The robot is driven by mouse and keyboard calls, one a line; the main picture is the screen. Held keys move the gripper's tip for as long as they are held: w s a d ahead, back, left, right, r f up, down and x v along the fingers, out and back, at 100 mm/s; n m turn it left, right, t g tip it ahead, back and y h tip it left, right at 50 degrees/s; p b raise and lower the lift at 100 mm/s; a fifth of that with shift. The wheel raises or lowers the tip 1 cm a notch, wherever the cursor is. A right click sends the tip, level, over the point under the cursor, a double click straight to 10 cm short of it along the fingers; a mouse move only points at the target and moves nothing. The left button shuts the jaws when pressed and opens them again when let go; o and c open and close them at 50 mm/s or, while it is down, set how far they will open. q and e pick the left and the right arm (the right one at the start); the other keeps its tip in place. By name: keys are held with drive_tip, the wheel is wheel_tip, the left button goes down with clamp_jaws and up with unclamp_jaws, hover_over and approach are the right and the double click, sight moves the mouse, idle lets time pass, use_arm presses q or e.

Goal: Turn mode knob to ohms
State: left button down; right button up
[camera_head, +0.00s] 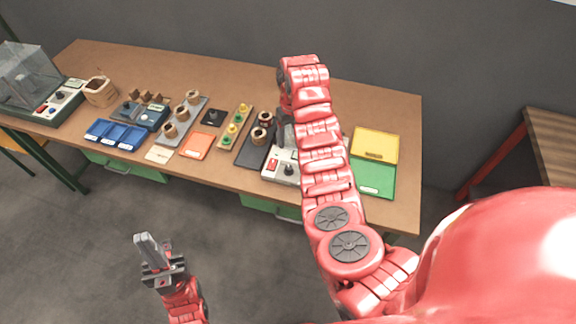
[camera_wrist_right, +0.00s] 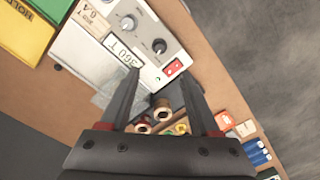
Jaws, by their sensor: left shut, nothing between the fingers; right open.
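A white-and-grey device (camera_head: 284,179) sits near the table's front edge, partly hidden by my right arm. In the right wrist view the device (camera_wrist_right: 182,48) shows a grey knob (camera_wrist_right: 128,22), a dark knob (camera_wrist_right: 160,46), a red switch (camera_wrist_right: 174,67) and a "360 T" label. I cannot tell which knob is the mode knob; no ohms mark is readable. My right gripper (camera_wrist_right: 160,73) is open over the white device, apart from its knobs. My left gripper (camera_head: 148,240) is shut and empty, in front of the table.
Blue trays (camera_head: 117,134), spools on a grey rack (camera_head: 186,126), an orange mat (camera_head: 198,146) and a black plate (camera_head: 254,153) crowd the table. Yellow (camera_head: 374,145) and green (camera_head: 374,180) trays lie right of my arm. A clear-covered machine (camera_head: 28,72) stands far left.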

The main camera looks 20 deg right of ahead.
sight(289, 167)
drive_tip(key=f+p, duration=0.1)
drive_tip(key=f, duration=0.2)
drive_tip(key=f+p, duration=0.1)
drive_tip(key=f, duration=0.7)
drive_tip(key=shift+a+p, duration=0.25)
drive_tip(key=shift+p, duration=0.15)
drive_tip(key=shift+s+d+f+b, duration=0.1)
drive_tip(key=shift+f+b, duration=0.3)
drive_tip(key=shift+f, duration=1.1)
clamp_jaws()
